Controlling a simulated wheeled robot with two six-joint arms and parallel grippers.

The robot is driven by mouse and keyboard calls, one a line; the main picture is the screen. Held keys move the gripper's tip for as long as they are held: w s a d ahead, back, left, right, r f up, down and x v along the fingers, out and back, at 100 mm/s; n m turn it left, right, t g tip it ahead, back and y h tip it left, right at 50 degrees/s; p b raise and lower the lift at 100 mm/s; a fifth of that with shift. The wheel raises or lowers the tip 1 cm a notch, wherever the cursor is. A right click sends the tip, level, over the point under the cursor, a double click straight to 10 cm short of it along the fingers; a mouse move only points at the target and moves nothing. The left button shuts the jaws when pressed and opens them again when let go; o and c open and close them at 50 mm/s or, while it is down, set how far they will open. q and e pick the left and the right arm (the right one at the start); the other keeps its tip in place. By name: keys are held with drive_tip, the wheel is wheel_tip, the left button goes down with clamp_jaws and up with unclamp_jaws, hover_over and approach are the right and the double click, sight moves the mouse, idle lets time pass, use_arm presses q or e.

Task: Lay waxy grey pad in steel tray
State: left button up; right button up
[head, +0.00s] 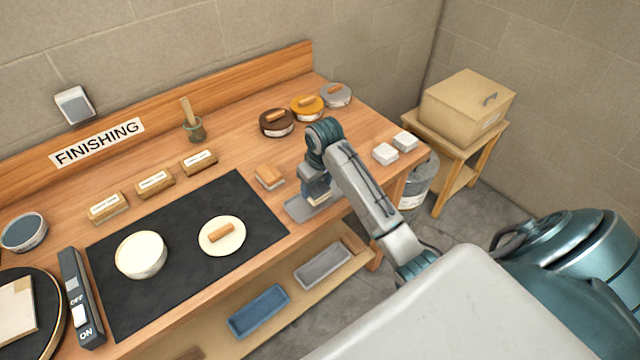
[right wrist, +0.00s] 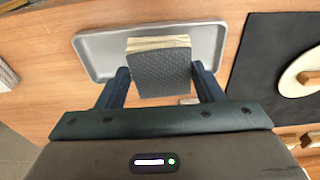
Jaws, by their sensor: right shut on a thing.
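My right gripper (head: 316,190) is shut on a block with a dark grey, textured face and a pale wooden back, which I take as the grey pad (right wrist: 161,75). In the right wrist view my gripper's fingers (right wrist: 162,82) press on its two sides. The pad overlaps the near side of the shallow grey steel tray (right wrist: 92,46), which is otherwise empty. The tray also shows in the head view (head: 295,210), near the bench's front edge, partly behind my gripper. I cannot tell whether the pad touches the tray floor. My left gripper is out of view.
A similar wood-topped block (head: 268,176) lies left of the tray. A black mat (head: 180,290) holds a cream bowl and a disc with a wooden handle. Several round tins stand behind. Two white blocks (head: 385,154) lie to the right. Blue and grey trays sit on the lower shelf.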

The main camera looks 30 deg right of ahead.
sight(320, 184)
drive_tip(key=shift+w+d, duration=0.2)
drive_tip(key=shift+d, duration=0.05)
drive_tip(key=shift+w+d, duration=0.15)
drive_tip(key=f, duration=0.1)
drive_tip(key=f+p, duration=0.2)
drive_tip(key=shift+w+d, duration=0.2)
drive_tip(key=shift+d, duration=0.05)
drive_tip(key=shift+f+p, duration=0.3)
drive_tip(key=shift+f, duration=0.2)
drive_tip(key=o, duration=0.9)
drive_tip(key=shift+r, duration=0.1)
